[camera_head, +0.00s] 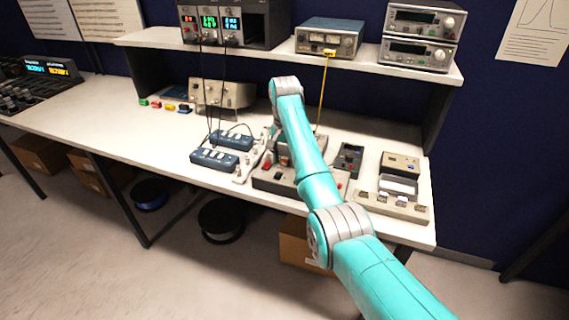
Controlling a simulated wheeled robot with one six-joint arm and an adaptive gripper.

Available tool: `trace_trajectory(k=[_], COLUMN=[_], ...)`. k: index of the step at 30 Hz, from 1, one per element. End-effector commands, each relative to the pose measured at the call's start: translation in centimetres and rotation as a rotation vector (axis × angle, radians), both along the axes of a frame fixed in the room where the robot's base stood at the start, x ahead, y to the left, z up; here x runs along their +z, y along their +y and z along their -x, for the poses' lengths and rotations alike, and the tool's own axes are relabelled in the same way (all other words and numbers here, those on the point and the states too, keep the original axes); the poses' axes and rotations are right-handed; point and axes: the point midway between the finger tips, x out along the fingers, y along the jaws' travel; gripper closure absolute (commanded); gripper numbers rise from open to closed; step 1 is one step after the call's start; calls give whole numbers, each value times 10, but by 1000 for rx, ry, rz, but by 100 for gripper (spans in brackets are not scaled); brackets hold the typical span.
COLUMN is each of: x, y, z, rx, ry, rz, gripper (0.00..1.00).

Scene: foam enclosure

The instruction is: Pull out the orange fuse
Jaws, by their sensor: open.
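I cannot pick out an orange fuse for certain. A low dark grey unit with small red parts (265,181) sits on the bench, partly covered by my teal forearm. A small red-orange part (284,162) shows on it just left of the forearm, too small to identify. My forearm reaches over this unit, with its far joint above the back of the bench. I cannot make out my gripper; it seems hidden behind my arm.
Two blue multi-socket blocks (214,159) with black cables lie left of the unit. A small dark box (349,160) and a beige tray (390,207) stand right. Small coloured blocks (169,107) lie farther left. A loaded shelf (170,38) overhangs the bench's back.

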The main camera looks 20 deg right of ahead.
Motion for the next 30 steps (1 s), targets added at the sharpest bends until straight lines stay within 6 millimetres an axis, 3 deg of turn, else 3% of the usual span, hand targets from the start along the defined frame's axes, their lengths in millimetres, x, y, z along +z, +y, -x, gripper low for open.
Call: trace_trajectory(k=[17,24,30], x=[0,0,0], y=[0,0,0], z=[0,0,0], rx=[0,0,0], ry=[0,0,0], rz=[0,0,0], gripper=[50,100,100])
